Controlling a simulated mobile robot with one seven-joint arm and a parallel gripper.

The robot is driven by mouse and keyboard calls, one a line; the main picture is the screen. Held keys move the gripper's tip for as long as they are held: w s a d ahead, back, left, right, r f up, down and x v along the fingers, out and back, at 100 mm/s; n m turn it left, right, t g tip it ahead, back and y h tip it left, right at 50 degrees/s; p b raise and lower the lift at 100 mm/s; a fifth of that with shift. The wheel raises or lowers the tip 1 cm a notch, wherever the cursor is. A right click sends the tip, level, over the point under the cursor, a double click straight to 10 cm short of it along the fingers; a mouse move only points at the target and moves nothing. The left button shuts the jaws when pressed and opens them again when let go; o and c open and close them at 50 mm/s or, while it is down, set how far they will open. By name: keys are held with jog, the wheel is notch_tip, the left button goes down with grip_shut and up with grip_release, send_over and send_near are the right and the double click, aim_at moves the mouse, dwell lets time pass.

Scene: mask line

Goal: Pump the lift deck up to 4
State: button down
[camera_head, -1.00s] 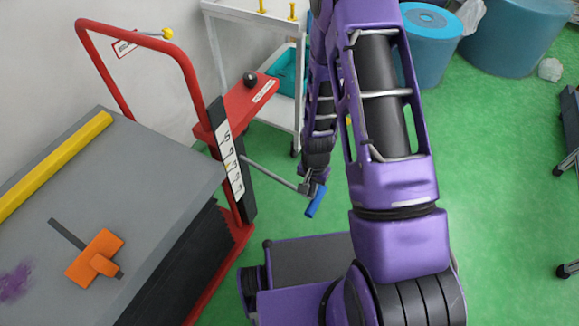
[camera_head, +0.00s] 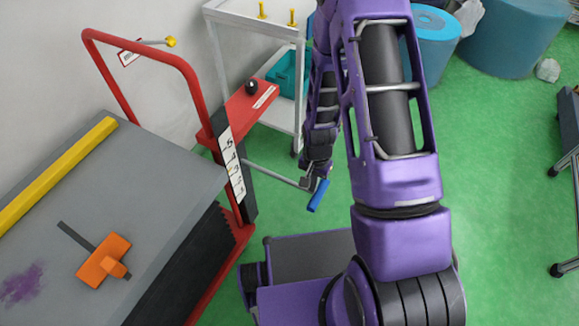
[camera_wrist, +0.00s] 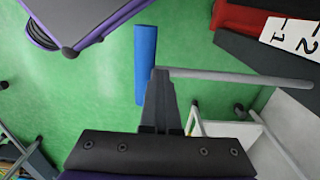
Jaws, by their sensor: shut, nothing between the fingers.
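The lift deck (camera_head: 165,165) is a grey platform with a black bellows side and a red frame. A white number strip (camera_head: 231,165) running from 5 down to 1 stands on its post; I cannot make out the level it marks. A grey pump lever (camera_head: 272,173) sticks out from the post and ends in a blue grip (camera_head: 318,195). In the wrist view the lever (camera_wrist: 235,76) meets the blue grip (camera_wrist: 145,50) at the tips of my gripper (camera_wrist: 160,75). My gripper is shut and empty, at the lever's end; I cannot tell whether it touches.
A yellow bar (camera_head: 55,175) and an orange tool (camera_head: 103,262) lie on the deck. A black knob (camera_head: 251,87) tops the red bracket. A white trolley (camera_head: 222,50) stands behind the lever.

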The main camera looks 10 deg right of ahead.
notch_tip(320, 180, up, 9)
jog(key=p, duration=0.5)
jog(key=shift+s+d+p, duration=0.3)
jog(key=shift+d, duration=0.1)
jog(key=shift+w+a+f, duration=0.1)
jog(key=shift+a, duration=0.05)
jog(key=f+b, duration=0.3)
jog(key=f, duration=0.1)
jog(key=f+b, duration=0.4)
jog(key=shift+w+a+f, duration=0.1)
jog(key=shift+w+a, duration=0.05)
jog(key=shift+a, duration=0.05)
jog(key=shift+r, duration=0.25)
jog(key=shift+r, duration=0.1)
notch_tip(320, 180, up, 8)
jog(key=p, duration=0.5)
jog(key=shift+d+f+p, duration=0.2)
jog(key=shift+d+p, duration=0.05)
jog(key=shift+p, duration=0.1)
dwell(0.4)
